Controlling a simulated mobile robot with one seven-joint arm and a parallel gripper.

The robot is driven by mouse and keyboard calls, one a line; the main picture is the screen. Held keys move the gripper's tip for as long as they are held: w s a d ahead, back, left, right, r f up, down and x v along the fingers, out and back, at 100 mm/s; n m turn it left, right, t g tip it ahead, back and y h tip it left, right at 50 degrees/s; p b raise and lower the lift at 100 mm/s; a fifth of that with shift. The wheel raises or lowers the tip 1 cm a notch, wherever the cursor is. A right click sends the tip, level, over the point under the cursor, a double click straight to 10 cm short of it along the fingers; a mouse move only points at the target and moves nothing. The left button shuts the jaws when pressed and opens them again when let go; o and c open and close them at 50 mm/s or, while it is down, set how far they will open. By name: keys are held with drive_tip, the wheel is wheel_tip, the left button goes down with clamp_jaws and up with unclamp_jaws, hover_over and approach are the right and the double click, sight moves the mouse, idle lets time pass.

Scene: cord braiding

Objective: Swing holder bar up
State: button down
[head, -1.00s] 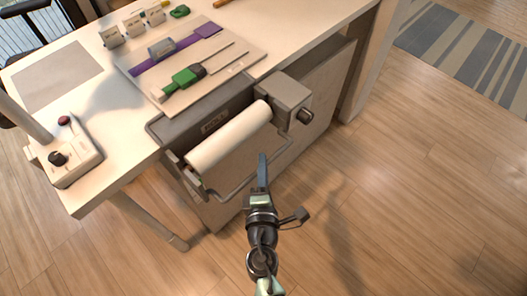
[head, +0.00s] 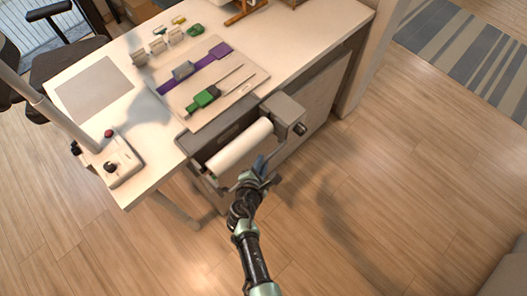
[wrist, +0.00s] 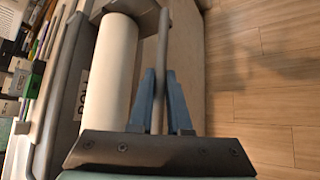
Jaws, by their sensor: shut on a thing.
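The holder bar is a thin grey rod in front of a white paper roll (head: 238,147), mounted at the table's front edge. In the wrist view the bar (wrist: 165,35) runs between my two blue fingers, beside the white roll (wrist: 112,70). My gripper (head: 259,165) is at the bar's front stretch in the head view, with the fingers one on each side. It also shows in the wrist view (wrist: 162,78), shut on the bar. In the head view my gripper and wrist hide part of the bar, which hangs low in front of the roll.
A grey bracket block (head: 284,113) with a dark knob is at the roll's right end. The table (head: 150,165) carries a pale board (head: 240,85) with purple and green items, and a white control box (head: 118,163) at left.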

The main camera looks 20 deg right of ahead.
drive_tip(key=shift+w+a+r+n+g+h+p, duration=0.2)
drive_tip(key=shift+w+n+g, duration=0.25)
drive_tip(key=shift+g, duration=0.35)
drive_tip(key=shift+w+a+r+n+g+h+p, duration=0.2)
drive_tip(key=shift+w+n+g, duration=0.2)
drive_tip(key=shift+g, duration=0.4)
drive_tip(key=shift+w+a+r+n+g+h+p, duration=0.15)
drive_tip(key=shift+w+n+g, duration=0.25)
drive_tip(key=shift+g, duration=0.4)
drive_tip(key=c, duration=0.9)
unclamp_jaws()
drive_tip(key=shift+o, duration=0.2)
